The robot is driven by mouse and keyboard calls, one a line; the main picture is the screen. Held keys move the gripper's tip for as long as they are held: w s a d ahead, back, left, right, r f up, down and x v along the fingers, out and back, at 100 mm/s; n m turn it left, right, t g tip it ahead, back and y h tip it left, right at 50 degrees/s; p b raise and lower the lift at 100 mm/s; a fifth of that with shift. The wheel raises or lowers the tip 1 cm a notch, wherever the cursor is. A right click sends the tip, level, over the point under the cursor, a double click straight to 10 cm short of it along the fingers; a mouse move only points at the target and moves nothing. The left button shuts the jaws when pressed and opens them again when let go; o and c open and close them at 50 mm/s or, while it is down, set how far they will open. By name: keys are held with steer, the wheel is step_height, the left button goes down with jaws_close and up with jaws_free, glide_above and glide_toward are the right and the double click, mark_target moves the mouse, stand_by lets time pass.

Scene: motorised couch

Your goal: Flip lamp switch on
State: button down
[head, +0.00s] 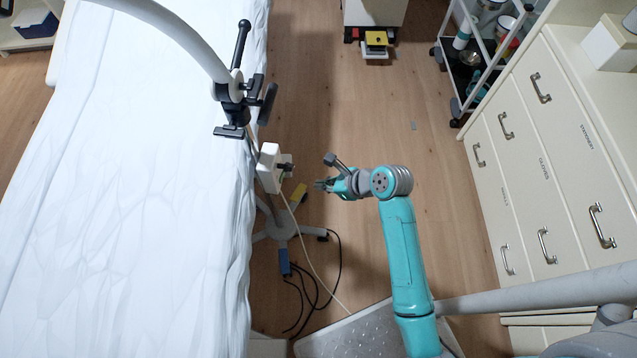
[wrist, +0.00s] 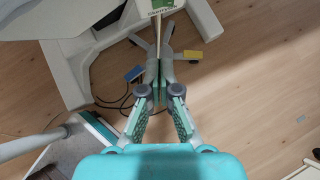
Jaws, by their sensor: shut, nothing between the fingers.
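A white box (head: 269,168) with a dark knob-like part (head: 286,168) on its right side is mounted on the lamp stand beside the couch. It looks like the lamp's switch box; whether the switch is on or off I cannot tell. The lamp's thick pale arm (head: 190,38) curves above the couch into a black clamp (head: 236,108). My gripper (head: 319,185) is shut and empty, a short way right of the box and apart from it. In the wrist view my gripper (wrist: 157,92) points up the picture, with the wheeled stand base (wrist: 179,55) beyond its fingers.
The white-covered couch (head: 130,180) fills the left. Cream drawers (head: 545,150) and a trolley (head: 470,80) stand at right.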

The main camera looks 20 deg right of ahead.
steer(key=shift+w+d+f+m+t, duration=0.3)
steer(key=shift+w+d+t, duration=0.15)
steer(key=shift+d, duration=0.15)
steer(key=w+a+r+x, duration=0.1)
steer(key=r+x, duration=0.1)
steer(key=x, duration=1.1)
steer(key=shift+w, duration=0.2)
steer(key=shift+a+r, duration=0.1)
steer(key=shift+a, duration=0.05)
